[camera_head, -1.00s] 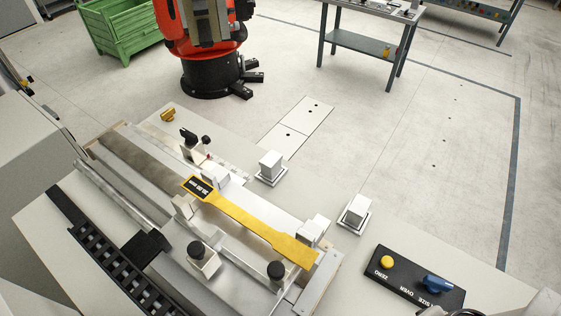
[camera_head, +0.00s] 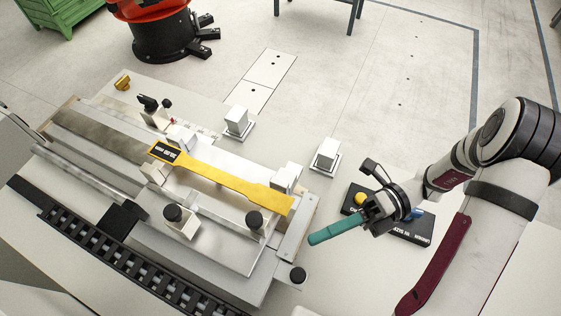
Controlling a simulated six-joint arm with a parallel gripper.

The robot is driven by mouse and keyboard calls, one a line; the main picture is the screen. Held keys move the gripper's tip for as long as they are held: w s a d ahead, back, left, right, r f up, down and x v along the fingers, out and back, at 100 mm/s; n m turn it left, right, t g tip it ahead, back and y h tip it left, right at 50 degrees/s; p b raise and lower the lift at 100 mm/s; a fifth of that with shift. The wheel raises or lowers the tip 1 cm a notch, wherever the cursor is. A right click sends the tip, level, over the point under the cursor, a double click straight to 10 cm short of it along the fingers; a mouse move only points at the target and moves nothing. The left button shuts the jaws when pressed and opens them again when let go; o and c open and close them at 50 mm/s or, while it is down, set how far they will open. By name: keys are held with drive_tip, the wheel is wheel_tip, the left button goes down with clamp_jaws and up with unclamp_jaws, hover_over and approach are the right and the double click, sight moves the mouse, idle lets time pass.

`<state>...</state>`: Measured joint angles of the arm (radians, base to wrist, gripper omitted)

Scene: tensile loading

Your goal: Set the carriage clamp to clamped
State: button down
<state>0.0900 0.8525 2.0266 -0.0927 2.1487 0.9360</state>
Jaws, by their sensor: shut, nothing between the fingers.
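My gripper (camera_head: 312,240) has teal fingers that are closed together and empty. It hangs over the pale bench to the right of the test fixture, clear of the fixture. The fixture carries a yellow dog-bone specimen (camera_head: 225,180) with a black label, lying across white blocks. No part is marked as the carriage clamp. A black lever (camera_head: 148,103) stands on a small block at the back left, near a small dark knob (camera_head: 168,104) and a scale strip. I cannot tell the clamp's setting.
A black control box (camera_head: 412,236) with a yellow button (camera_head: 361,198) and a blue switch (camera_head: 416,213) lies partly behind my gripper. White blocks (camera_head: 236,122) (camera_head: 327,155) stand on the bench.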

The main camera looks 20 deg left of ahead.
drive_tip(key=shift+w+a+f+m+y, duration=0.2)
drive_tip(key=shift+f+m+y, duration=0.25)
drive_tip(key=shift+m, duration=0.35)
drive_tip(key=s+a, duration=0.3)
drive_tip(key=a, duration=0.5)
drive_tip(key=shift+s+a, duration=0.35)
drive_tip(key=shift+w, duration=0.1)
drive_tip(key=shift+w, duration=2.1)
